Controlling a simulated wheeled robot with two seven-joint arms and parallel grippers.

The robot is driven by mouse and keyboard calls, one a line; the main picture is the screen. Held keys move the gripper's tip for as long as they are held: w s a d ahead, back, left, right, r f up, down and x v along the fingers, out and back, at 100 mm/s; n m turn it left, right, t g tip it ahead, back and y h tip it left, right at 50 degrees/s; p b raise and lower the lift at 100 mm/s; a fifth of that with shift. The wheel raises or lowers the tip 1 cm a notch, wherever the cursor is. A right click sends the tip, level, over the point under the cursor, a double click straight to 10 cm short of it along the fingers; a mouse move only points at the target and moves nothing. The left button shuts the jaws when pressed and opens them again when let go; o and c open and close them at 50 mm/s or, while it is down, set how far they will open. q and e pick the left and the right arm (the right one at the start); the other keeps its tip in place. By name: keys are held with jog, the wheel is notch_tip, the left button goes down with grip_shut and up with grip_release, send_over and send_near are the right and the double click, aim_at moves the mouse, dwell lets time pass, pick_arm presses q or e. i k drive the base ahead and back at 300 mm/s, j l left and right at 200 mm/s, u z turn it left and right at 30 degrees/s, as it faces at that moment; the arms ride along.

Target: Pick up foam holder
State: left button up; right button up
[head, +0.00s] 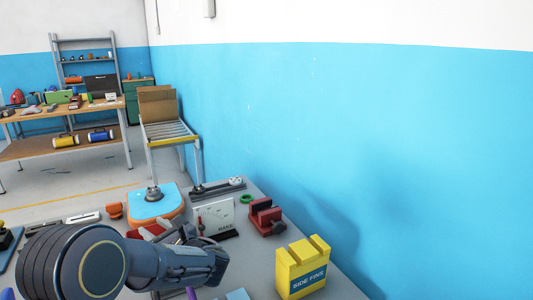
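My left gripper (205,262) reaches in from the lower left, low over the grey table. Its fingertips are not clear, so I cannot tell whether it is open or shut, or whether it holds anything. A red and white item (150,229) is partly hidden behind my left arm. My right gripper is not in view.
A blue and orange board piece (156,203), a white card on a stand (214,217) and a green ring (246,198) lie toward the table's back. A blue wall (400,170) closes the right side. A workbench (95,112) and roller stand (170,131) are farther back.

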aim_at(301, 270)
jog(key=k+l, duration=0.15)
jog(key=l, duration=0.25)
jog(key=k+l, duration=0.2)
jog(key=l, duration=0.2)
jog(key=k+l, duration=0.15)
jog(key=l, duration=0.25)
